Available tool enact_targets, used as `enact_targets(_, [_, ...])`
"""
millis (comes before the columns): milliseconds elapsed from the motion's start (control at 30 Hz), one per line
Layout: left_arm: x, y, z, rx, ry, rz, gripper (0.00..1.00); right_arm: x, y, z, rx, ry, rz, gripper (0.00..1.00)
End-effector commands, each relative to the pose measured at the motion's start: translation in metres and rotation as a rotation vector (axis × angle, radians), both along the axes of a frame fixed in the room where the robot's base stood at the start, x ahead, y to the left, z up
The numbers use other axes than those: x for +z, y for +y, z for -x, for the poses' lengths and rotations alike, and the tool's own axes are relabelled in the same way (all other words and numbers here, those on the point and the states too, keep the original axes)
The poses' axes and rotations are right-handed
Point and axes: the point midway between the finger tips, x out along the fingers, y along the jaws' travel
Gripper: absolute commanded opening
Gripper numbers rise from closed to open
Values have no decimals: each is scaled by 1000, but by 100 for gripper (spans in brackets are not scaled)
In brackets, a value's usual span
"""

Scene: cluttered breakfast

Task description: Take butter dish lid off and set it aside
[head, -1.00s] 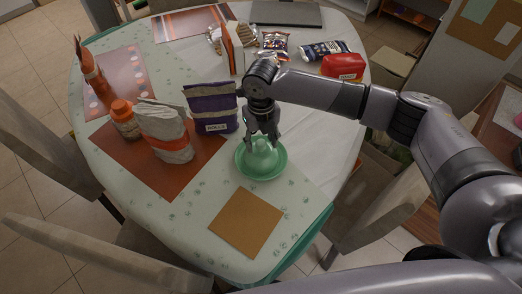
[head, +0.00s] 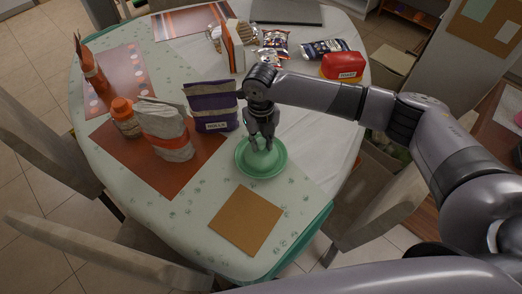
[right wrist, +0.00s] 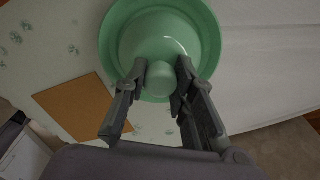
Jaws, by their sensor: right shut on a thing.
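The green butter dish (head: 261,173) stands on the table, seen as a round plate with a raised rim. Its green domed lid (head: 263,158) sits on the plate, with a round knob on top. My right gripper (head: 262,143) comes down from above onto the knob. In the right wrist view the two fingers of my right gripper (right wrist: 161,76) are on either side of the lid's knob (right wrist: 160,80), shut on it. The lid (right wrist: 153,36) and the dish rim (right wrist: 107,38) show there too. My left gripper is not in view.
A brown square mat (head: 245,219) lies in front of the dish. A purple bag (head: 211,107), a white bag (head: 166,133) and an orange-capped jar (head: 125,119) stand to the left. A red container (head: 343,66) is at the back right. The white cloth right of the dish is clear.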

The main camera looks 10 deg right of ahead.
Motion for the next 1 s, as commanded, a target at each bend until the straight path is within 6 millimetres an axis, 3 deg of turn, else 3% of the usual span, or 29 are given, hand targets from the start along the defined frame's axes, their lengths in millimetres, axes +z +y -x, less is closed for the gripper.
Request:
enact_targets(100, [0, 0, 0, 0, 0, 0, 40, 0, 0, 0, 0, 0, 0, 0])
enact_targets(733, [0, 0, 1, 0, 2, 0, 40, 2, 0, -1, 0, -1, 0, 0])
enact_targets(1000, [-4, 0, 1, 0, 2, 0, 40, 26, 0, -1, 0, -3, -2, 0])
